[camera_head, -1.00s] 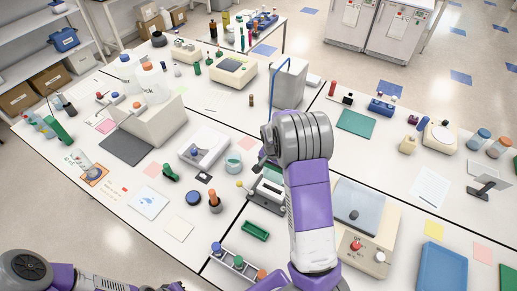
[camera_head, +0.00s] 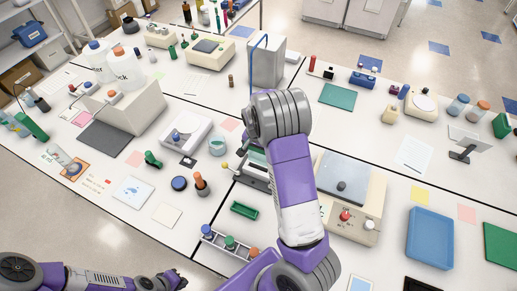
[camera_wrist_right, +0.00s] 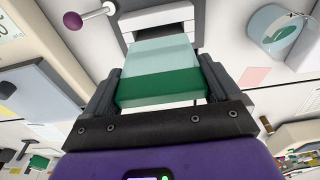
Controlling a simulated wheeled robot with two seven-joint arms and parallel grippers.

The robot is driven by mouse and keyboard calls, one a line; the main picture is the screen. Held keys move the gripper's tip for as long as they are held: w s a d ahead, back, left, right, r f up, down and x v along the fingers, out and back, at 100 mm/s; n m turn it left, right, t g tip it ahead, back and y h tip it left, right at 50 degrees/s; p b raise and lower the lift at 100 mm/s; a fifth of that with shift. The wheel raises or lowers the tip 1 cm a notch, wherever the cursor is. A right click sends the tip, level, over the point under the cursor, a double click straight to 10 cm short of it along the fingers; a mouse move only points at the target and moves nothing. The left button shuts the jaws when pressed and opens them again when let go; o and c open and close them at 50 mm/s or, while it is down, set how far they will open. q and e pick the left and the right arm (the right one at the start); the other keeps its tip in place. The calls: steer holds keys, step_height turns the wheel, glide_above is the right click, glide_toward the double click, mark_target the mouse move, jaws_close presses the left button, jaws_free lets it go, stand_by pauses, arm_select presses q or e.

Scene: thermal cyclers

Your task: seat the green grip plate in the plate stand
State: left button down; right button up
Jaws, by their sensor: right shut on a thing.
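The green grip plate (camera_wrist_right: 160,90) has a solid green band and a pale, clear teal part. My right gripper (camera_wrist_right: 160,82) is shut on the green band, one dark finger at each side. Beyond the plate's far edge in the right wrist view is a white and grey slotted body (camera_wrist_right: 158,18), which may be the plate stand. In the head view a grey unit (camera_head: 253,176) shows beside my right wrist, which hides the right fingers. I cannot tell whether plate and stand touch. My left gripper (camera_head: 168,281) is low at the left, its jaw opening unclear.
A small ball-topped lever (camera_wrist_right: 88,19) and a clear cup (camera_wrist_right: 282,32) flank the slotted body. A green tray (camera_head: 245,209), a tube rack (camera_head: 228,244) and a beige machine (camera_head: 350,195) stand near my right arm. A white device (camera_head: 187,139) is to the left.

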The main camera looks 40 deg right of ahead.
mark_target(258, 158)
steer(key=shift+f+b, duration=0.8)
steer(key=shift+f, duration=0.55)
steer(key=shift+f+b, duration=1.2)
steer(key=shift+f, duration=0.35)
